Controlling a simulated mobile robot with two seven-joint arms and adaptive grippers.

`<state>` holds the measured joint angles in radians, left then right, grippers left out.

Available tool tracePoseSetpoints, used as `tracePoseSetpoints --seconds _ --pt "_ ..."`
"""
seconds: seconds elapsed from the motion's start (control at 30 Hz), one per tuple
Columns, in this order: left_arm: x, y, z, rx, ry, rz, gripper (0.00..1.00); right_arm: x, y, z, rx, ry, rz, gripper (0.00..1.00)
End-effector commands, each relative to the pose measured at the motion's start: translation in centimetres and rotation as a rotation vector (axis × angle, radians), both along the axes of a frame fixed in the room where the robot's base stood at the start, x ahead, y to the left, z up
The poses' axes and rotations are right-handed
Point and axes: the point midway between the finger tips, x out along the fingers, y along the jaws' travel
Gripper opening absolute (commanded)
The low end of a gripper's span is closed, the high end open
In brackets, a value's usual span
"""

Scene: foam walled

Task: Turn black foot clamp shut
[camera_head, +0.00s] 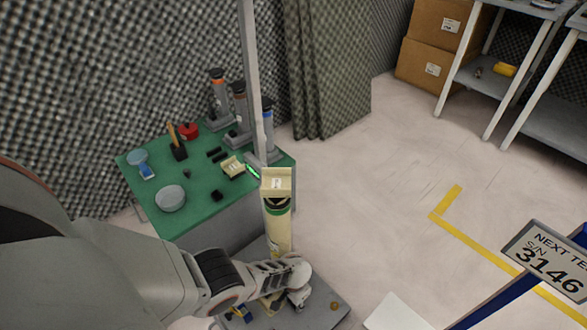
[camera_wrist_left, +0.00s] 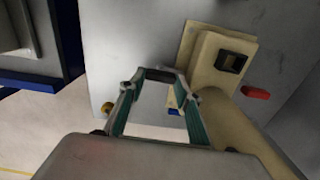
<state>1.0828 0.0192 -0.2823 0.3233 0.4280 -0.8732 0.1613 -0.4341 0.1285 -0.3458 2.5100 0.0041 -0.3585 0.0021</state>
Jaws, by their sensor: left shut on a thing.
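My left gripper (camera_head: 284,296) is low at the foot of a beige column (camera_head: 278,232) with a dark green and black band near its top. In the left wrist view, its two teal-lined fingers (camera_wrist_left: 158,84) close toward a short black piece (camera_wrist_left: 160,74) between their tips. This black piece looks like part of the black foot clamp, but I cannot tell its turn angle. The beige column (camera_wrist_left: 250,125) passes right of the fingers. A beige foot block (camera_wrist_left: 205,60) carries a black square part (camera_wrist_left: 231,62). My right gripper is out of view.
A grey base plate (camera_head: 325,306) lies under the column. A red knob (camera_wrist_left: 256,92) sits close to the column. A green-topped bench (camera_head: 205,205) with tools and a bowl stands behind. A sign (camera_head: 548,262) stands at right. Floor between is open.

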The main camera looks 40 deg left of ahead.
Motion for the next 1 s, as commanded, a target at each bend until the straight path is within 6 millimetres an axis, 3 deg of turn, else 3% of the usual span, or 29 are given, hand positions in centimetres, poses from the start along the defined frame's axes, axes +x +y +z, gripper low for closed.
tracePoseSetpoints --seconds 0.63,0.67,0.7,1.0 --pt "-0.01 -0.03 -0.05 -0.001 -0.001 0.051 0.12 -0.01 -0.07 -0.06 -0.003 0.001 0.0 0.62" --pt "0.0 -0.02 -0.05 -0.001 -0.001 0.051 0.41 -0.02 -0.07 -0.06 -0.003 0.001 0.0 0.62" --pt "0.0 -0.02 -0.05 -0.001 -0.001 0.05 0.5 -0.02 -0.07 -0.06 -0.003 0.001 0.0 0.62" --pt "0.0 0.06 -0.02 0.0 0.0 0.048 0.5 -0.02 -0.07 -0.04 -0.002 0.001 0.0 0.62"
